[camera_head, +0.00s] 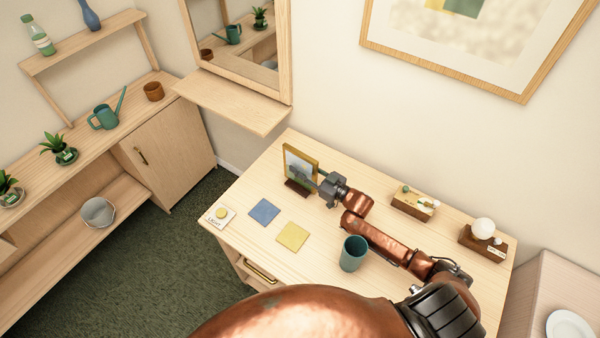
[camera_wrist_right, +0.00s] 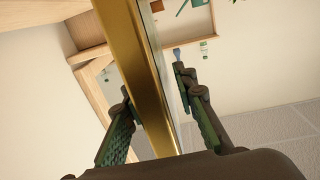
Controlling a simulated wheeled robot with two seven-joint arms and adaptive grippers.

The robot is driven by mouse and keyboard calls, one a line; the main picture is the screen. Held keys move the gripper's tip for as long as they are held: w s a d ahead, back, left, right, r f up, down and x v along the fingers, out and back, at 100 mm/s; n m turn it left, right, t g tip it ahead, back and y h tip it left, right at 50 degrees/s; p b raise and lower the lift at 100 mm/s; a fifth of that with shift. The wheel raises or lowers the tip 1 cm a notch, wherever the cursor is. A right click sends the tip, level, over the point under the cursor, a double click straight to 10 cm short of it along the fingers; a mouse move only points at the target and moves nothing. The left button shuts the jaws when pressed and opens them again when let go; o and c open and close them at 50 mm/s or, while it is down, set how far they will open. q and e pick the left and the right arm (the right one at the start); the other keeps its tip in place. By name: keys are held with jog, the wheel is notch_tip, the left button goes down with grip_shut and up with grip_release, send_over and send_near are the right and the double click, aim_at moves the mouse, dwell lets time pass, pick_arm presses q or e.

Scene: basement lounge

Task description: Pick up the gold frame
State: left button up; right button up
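The gold frame (camera_head: 301,161) stands upright, leaning slightly, on a dark base at the back left of the desk. My right gripper (camera_head: 309,178) reaches it from the right, at its right-hand edge. In the right wrist view the gold edge of the frame (camera_wrist_right: 145,85) runs between the two fingers of my right gripper (camera_wrist_right: 153,80). The left finger is very close to the frame; whether it touches is unclear. A gap shows between the frame and the right finger. My left gripper is out of view.
A blue square (camera_head: 264,212), a yellow square (camera_head: 292,236) and a white card (camera_head: 220,216) lie on the desk (camera_head: 262,180). A teal cup (camera_head: 353,254) stands near my right arm. Two wooden blocks with small items (camera_head: 414,204) (camera_head: 483,243) stand along the wall.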

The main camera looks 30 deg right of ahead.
grip_shut()
jog(key=shift+r, duration=0.1)
dwell(0.4)
